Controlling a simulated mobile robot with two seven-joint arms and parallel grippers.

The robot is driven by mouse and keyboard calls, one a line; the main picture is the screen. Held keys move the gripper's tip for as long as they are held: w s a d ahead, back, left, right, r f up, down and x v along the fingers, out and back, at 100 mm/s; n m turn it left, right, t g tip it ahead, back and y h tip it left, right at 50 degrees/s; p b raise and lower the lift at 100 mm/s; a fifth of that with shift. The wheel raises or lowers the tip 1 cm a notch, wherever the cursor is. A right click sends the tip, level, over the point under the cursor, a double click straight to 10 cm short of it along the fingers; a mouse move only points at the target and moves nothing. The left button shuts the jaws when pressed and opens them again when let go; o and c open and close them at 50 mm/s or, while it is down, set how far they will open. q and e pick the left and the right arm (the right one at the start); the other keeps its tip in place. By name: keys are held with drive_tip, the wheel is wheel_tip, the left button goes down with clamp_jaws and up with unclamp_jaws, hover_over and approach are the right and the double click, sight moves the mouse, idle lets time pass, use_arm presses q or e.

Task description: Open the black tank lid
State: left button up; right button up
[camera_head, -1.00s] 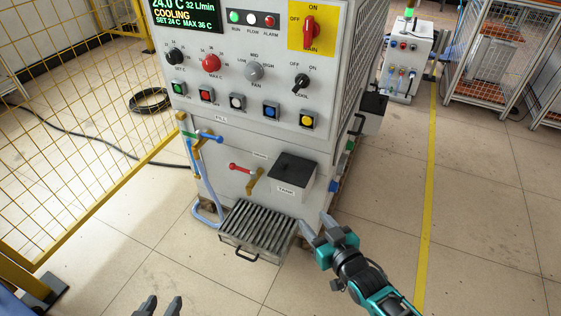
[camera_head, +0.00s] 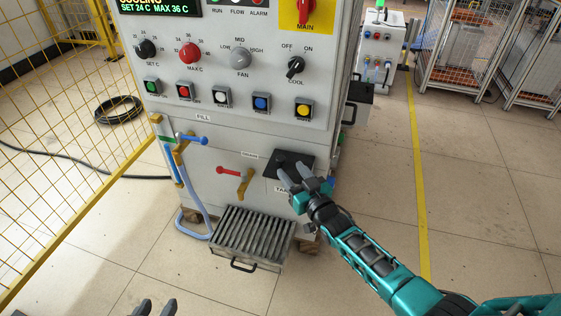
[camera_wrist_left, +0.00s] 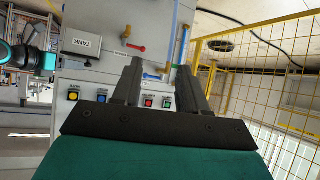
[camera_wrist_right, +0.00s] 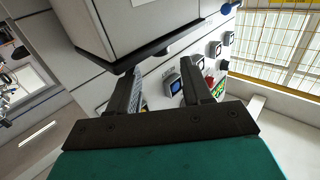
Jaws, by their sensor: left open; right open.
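The black tank lid (camera_head: 281,163) sits on the tank box at the lower right of the grey machine's front. It looks shut. My right gripper (camera_head: 290,176) is open at the front of the lid and hides part of it and of the TANK label (camera_head: 279,189). In the right wrist view the lid's dark edge (camera_wrist_right: 150,53) runs just beyond the open right fingers (camera_wrist_right: 160,88); contact cannot be told. My left gripper (camera_head: 156,308) is open and empty at the bottom of the head view, well away from the lid. The tank box also shows in the left wrist view (camera_wrist_left: 85,42).
A red-handled valve (camera_head: 232,172) and a blue-handled fill valve (camera_head: 190,138) stick out left of the tank. A slatted drip tray (camera_head: 252,236) juts out below. A yellow mesh fence (camera_head: 60,120) stands at left.

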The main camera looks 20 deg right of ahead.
sight(283, 161)
drive_tip(key=w+b, duration=0.1)
drive_tip(key=w, duration=0.1)
drive_tip(key=w+a+b, duration=0.1)
drive_tip(key=w, duration=0.2)
drive_tip(key=shift+w+a+f, duration=0.1)
drive_tip(key=shift+w+f, duration=0.05)
drive_tip(key=shift+w, duration=0.15)
drive_tip(key=shift+w+a+b, duration=0.1)
drive_tip(key=shift+w+b, duration=0.2)
drive_tip(key=shift+w, duration=0.4)
